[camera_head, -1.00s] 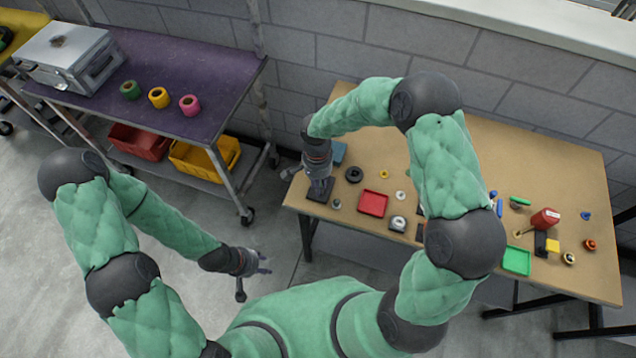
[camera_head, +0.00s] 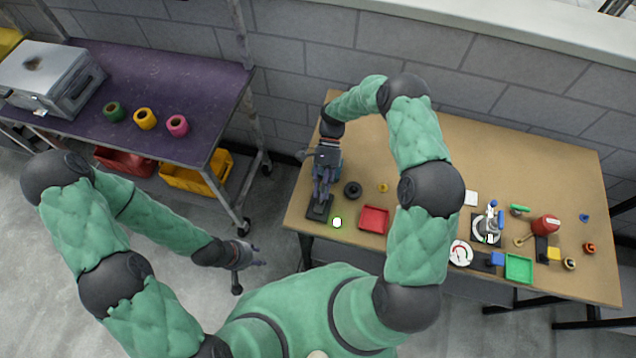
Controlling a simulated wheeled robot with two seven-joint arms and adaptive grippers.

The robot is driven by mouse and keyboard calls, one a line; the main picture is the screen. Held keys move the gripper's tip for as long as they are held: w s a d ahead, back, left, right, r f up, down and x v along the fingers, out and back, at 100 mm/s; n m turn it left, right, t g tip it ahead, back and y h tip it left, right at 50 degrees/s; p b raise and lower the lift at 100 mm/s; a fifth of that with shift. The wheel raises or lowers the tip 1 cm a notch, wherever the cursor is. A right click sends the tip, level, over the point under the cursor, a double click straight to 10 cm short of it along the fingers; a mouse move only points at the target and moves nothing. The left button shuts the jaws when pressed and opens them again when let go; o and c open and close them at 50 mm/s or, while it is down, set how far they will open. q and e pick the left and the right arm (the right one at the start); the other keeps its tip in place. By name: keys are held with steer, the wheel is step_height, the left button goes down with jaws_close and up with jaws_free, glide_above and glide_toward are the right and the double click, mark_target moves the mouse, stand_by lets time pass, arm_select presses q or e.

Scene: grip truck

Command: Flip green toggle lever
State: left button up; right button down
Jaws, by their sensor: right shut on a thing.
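My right gripper (camera_head: 321,199) points down at the left end of the wooden table, shut just above a dark base plate (camera_head: 318,214). The toggle lever at this base is hidden by the fingers, so I cannot make out its green colour or its tilt. My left gripper (camera_head: 256,257) is open and empty, off the table over the floor. A separate green handle (camera_head: 519,210) lies further right on the table.
Near the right gripper are a black ring (camera_head: 352,189) and a red tray (camera_head: 374,219). A gauge (camera_head: 460,253), a green tray (camera_head: 518,268) and a red cylinder (camera_head: 545,225) stand at the right. A purple-topped shelf (camera_head: 150,90) is at the left. The table's back is clear.

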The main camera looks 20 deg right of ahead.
steer(key=shift+w+d+f+g+y+b, duration=0.2)
steer(key=shift+w+g+y+b, duration=0.15)
steer(key=shift+g+b, duration=0.2)
steer(key=shift+r, duration=0.1)
steer(key=c, duration=1.1)
jaws_free()
steer(key=shift+o, duration=0.2)
steer(key=v, duration=1.2)
